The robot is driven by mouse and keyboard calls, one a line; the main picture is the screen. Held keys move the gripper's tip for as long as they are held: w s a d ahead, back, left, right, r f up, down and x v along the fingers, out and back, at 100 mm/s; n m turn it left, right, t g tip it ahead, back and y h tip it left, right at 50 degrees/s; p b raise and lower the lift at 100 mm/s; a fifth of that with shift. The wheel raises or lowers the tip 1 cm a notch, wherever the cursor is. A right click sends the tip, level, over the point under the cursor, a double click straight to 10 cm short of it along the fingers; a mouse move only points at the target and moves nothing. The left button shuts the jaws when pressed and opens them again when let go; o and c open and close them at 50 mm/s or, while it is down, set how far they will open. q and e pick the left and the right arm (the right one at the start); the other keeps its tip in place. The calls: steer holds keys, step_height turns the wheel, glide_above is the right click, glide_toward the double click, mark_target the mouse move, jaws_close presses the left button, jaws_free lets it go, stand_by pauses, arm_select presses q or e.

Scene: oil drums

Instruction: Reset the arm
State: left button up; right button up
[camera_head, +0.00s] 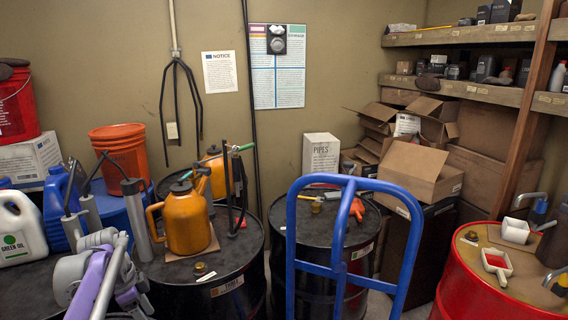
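My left arm (100,277), with grey and purple links, rises from the bottom left corner in front of the drums. I cannot make out its fingertips, and it is unclear whether that gripper is open or shut. No object can be clearly seen held by it. My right arm and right gripper are not in view.
A yellow oil can (186,222) stands on a black drum (234,290). White jug (18,232), grey cylinder (136,218) and orange bucket (122,150) crowd the left. A blue hand-truck frame (340,232) stands before another drum; a red drum (480,285) is right.

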arm_select(q)
steer(key=s+d+f+n+t, duration=0.1)
steer(key=s+d+f+n, duration=0.2)
steer(key=s, duration=0.4)
steer(key=s+d+f+n+t+y, duration=0.1)
steer(key=s+d+f+n+t, duration=0.1)
steer(key=s+d+n, duration=0.3)
steer(key=s+d+f+n+t+y, duration=0.1)
steer(key=s+d+f+n, duration=0.3)
steer(key=s+d, duration=0.4)
steer(key=shift+s+f+t, duration=0.2)
steer(key=shift+s+t, duration=0.2)
steer(key=shift+s, duration=0.4)
steer(key=shift+d, duration=0.1)
